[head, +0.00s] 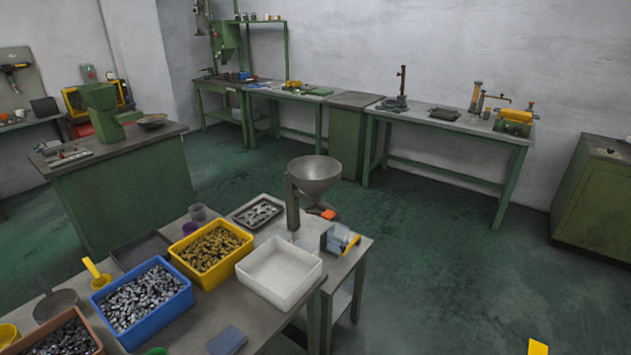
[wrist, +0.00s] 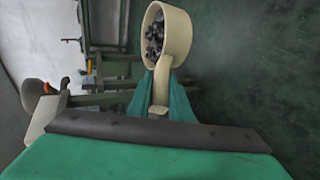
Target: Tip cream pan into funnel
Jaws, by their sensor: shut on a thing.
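The cream pan (wrist: 168,35) is in the wrist view, a round cup with a straight handle, holding several dark metal pieces. My gripper (wrist: 161,82) has its green fingers closed on the pan's handle. The pan sticks out ahead of the fingers, above the floor. The grey metal funnel (head: 316,174) stands on an upright post at the right end of the near bench in the head view, its wide mouth up. My gripper and the pan do not show in the head view, so their distance from the funnel cannot be told.
The near bench holds a blue bin (head: 143,300) and a yellow bin (head: 211,253) of parts, a white bin (head: 279,271) and a grey tray (head: 259,212). A small clear-and-yellow device (head: 341,240) sits by the funnel. Green floor (head: 440,260) is open to the right.

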